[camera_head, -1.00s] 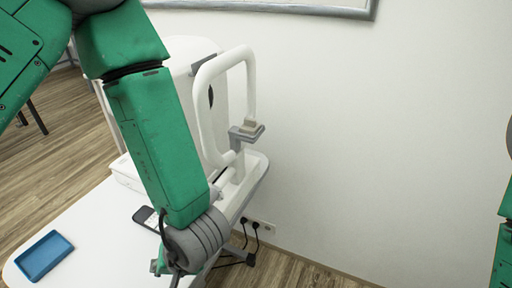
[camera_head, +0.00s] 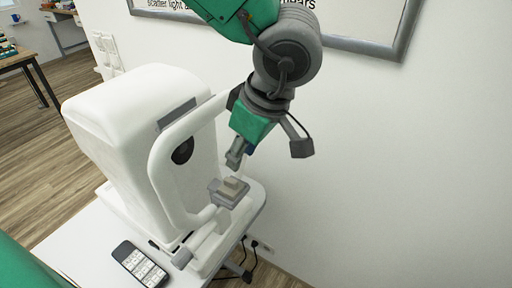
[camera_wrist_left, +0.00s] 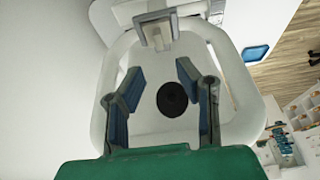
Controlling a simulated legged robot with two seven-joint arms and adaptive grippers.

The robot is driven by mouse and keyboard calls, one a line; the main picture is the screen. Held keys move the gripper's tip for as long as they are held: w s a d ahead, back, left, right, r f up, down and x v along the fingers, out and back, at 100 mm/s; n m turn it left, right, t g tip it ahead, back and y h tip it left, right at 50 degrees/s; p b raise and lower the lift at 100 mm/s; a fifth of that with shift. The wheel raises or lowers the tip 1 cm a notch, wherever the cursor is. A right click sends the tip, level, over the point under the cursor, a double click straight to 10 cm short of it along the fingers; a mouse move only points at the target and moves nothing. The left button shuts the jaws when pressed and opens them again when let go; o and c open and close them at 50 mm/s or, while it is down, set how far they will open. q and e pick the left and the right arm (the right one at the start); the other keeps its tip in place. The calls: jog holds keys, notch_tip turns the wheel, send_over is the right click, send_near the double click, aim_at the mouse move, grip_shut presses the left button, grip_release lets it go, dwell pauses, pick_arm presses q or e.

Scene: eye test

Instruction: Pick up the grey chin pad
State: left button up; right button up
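The grey chin pad (camera_head: 234,186) is a small pale block on the grey chin rest holder (camera_head: 227,197), in front of the white eye test machine (camera_head: 125,125). My left gripper (camera_head: 268,156) is above the pad and slightly to its right in the head view, with its fingers spread and nothing between them. In the left wrist view the open gripper (camera_wrist_left: 160,72) points towards the grey holder (camera_wrist_left: 152,20) and the pad (camera_wrist_left: 160,40), which lie beyond the fingertips. The fingers look apart from the pad. My right gripper is not in view.
The machine's white frame (camera_head: 160,176) rises close beside the left gripper. A black phone-like keypad (camera_head: 140,264) lies on the white table (camera_head: 84,242). The wall (camera_head: 400,170) is bare to the right. A blue tray (camera_wrist_left: 256,53) shows in the left wrist view.

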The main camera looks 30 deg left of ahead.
aim_at(232, 181)
pick_arm(q)
jog(key=b+x, duration=0.3)
jog(key=x, duration=0.1)
jog(key=shift+w+a+b, duration=0.2)
jog(key=shift+a+b, duration=0.05)
jog(key=shift+b, duration=0.05)
jog(key=shift+d+f+b, duration=0.1)
jog(key=shift+f+b, duration=0.8)
jog(key=shift+b, duration=0.3)
jog(key=shift+f+p, duration=0.3)
jog(key=shift+f, duration=0.75)
jog(key=shift+a+f, duration=0.4)
jog(key=shift+a, duration=0.45)
grip_shut()
jog(key=shift+d, duration=0.35)
jog(key=shift+a, duration=0.1)
